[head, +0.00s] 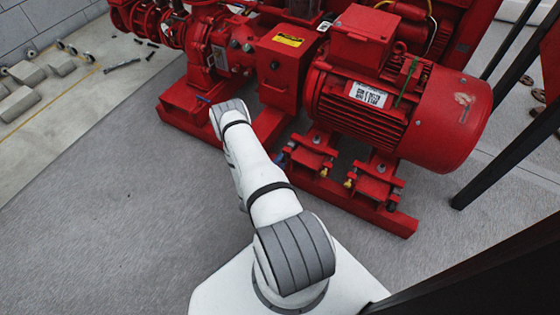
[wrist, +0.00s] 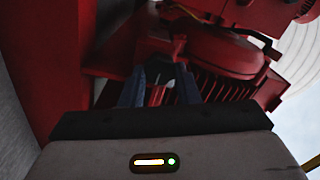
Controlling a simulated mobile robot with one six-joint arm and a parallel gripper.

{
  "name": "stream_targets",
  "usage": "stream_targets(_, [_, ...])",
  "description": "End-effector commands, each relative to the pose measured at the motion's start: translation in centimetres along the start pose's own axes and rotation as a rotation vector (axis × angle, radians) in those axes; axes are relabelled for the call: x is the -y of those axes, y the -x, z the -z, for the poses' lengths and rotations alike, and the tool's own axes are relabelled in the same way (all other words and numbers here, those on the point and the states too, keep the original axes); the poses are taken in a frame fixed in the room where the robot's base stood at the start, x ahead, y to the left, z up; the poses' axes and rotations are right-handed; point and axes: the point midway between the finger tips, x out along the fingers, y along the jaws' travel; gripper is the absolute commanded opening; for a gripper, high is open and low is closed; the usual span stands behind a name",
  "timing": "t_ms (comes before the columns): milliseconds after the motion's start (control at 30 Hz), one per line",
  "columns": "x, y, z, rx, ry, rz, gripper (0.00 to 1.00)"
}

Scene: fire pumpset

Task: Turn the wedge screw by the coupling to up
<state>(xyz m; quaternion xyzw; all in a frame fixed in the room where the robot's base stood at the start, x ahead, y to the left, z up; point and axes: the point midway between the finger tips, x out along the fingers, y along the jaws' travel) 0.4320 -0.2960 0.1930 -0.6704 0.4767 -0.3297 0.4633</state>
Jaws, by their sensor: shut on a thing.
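In the wrist view the two dark blue fingers of my gripper (wrist: 160,90) reach forward into the shade under the red machine. They are shut on a small part between them, taken to be the wedge screw (wrist: 157,97). Only a reddish piece with a pale edge shows, so I cannot tell which way it points. In the head view my arm hides most of my gripper and the screw. The red coupling housing (head: 284,80) with a yellow label stands beyond my arm, between the pump (head: 212,55) and the motor (head: 400,105).
Red motor feet (head: 375,180) and a base rail (head: 395,216) lie right of my arm. Yellow fittings (head: 349,183) sit there. Dark posts (head: 510,160) stand at the right. The grey floor (head: 110,210) at the left is clear; blocks (head: 20,100) lie farther off.

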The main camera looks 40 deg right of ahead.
Motion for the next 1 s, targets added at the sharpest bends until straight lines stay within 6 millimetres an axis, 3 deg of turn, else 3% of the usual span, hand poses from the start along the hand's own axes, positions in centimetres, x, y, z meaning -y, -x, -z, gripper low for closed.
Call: stream_targets(1000, [-0.1, 0.01, 0.27, -0.008, -0.963, -0.002, 0.06])
